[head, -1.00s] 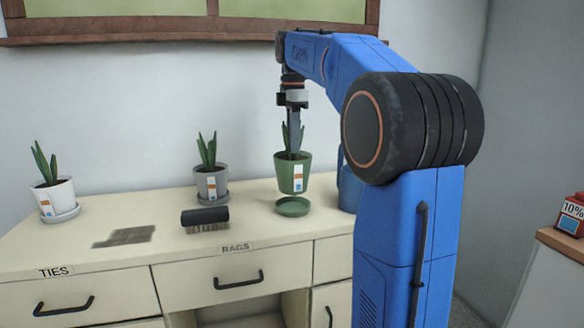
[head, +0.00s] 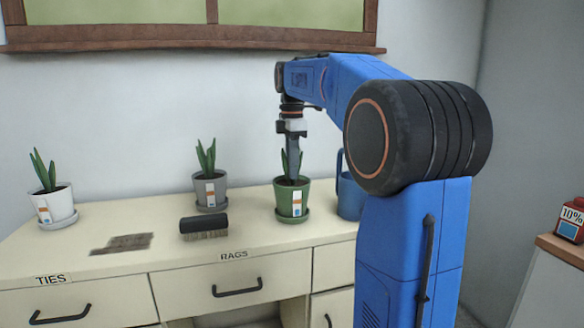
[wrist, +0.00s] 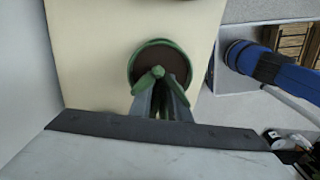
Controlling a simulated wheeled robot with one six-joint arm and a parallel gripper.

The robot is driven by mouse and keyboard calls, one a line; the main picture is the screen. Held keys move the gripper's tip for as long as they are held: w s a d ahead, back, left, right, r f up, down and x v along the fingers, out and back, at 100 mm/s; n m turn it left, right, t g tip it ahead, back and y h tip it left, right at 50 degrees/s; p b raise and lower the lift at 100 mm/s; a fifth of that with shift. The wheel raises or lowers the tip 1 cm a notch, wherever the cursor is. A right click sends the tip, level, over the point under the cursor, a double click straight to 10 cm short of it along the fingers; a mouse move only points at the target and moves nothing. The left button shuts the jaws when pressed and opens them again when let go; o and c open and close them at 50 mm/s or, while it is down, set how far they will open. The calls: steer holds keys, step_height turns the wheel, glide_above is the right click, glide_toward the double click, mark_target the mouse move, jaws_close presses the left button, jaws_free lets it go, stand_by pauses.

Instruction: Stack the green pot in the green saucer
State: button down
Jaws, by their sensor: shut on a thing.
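The green pot (head: 289,200) has a label on its front and a green plant in dark soil. It stands upright in the green saucer (head: 292,218), whose rim shows around its base. My gripper (head: 292,177) comes down from above with its fingers at the pot's top. It is shut on the green pot, seemingly at its rim or plant; the exact contact is hard to see. In the wrist view the pot (wrist: 150,62) lies beyond the fingers (wrist: 160,95), with the plant between or just ahead of the tips.
A grey potted plant (head: 209,190) and a white potted plant (head: 52,205) stand in saucers to the left. A brush (head: 204,228) and a dark patch (head: 122,244) lie on the counter (head: 160,222). A blue watering can (head: 350,196) is close on the right.

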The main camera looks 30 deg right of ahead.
steer(key=shift+f, duration=0.25)
steer(key=c, duration=1.7)
jaws_free()
steer(key=shift+o, duration=0.2)
step_height(320, 180, up, 13)
steer(key=shift+f, duration=0.15)
steer(key=shift+s, duration=0.1)
